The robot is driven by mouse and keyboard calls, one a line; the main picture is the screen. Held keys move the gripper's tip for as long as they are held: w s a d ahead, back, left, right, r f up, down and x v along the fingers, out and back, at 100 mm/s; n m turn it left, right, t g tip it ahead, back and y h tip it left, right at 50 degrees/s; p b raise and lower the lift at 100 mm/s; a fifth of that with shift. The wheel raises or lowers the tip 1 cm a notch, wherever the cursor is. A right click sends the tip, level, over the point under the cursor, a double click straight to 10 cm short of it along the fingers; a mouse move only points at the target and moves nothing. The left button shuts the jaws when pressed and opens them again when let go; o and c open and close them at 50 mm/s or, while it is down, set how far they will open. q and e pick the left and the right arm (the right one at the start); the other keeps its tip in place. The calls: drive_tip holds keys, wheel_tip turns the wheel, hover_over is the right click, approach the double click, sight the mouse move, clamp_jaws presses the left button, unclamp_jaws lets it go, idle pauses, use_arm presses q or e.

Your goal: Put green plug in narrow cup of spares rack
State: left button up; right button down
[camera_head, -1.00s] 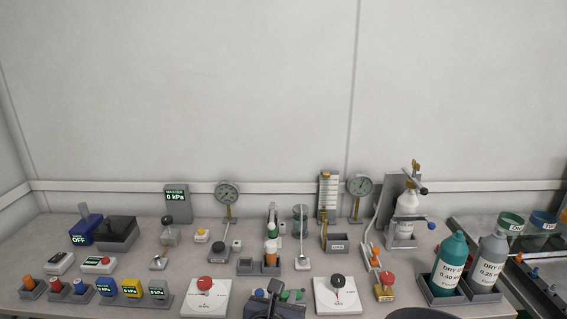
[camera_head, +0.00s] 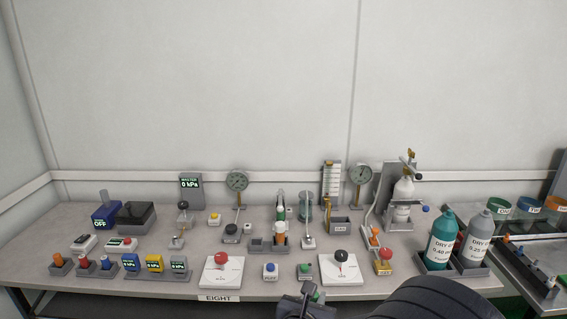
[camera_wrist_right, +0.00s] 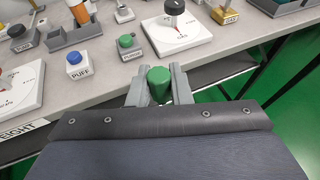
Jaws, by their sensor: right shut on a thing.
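My right gripper (camera_head: 306,297) is low in the head view, in front of the bench edge. In the right wrist view its two grey fingers (camera_wrist_right: 159,88) are shut on the green plug (camera_wrist_right: 159,77), which stands up between them. The plug is small and partly hidden by the jaws in the head view (camera_head: 309,289). A dark rack (camera_head: 532,274) with several small coloured plugs lies on the right-hand table; I cannot tell if it is the spares rack, and no narrow cup can be made out. My left gripper is out of view.
The bench (camera_head: 130,245) is crowded. Near the plug are a green button (camera_wrist_right: 127,43), a blue button (camera_wrist_right: 75,63) and a dial plate with a black knob (camera_head: 340,262). Two bottles (camera_head: 441,242) stand in a tray at the right. Open air lies before the bench edge.

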drive_tip(key=d+f+m+g+h, duration=0.15)
drive_tip(key=d+f, duration=0.35)
drive_tip(key=d, duration=0.8)
use_arm(q)
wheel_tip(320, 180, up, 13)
drive_tip(key=p, duration=1.2)
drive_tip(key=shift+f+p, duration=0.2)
drive_tip(key=shift+p, duration=0.1)
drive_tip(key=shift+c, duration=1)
use_arm(e)
wheel_tip(320, 180, up, 16)
drive_tip(key=w+n+t+y, duration=0.1)
drive_tip(key=n+y, duration=0.1)
drive_tip(key=shift+w+d, duration=0.15)
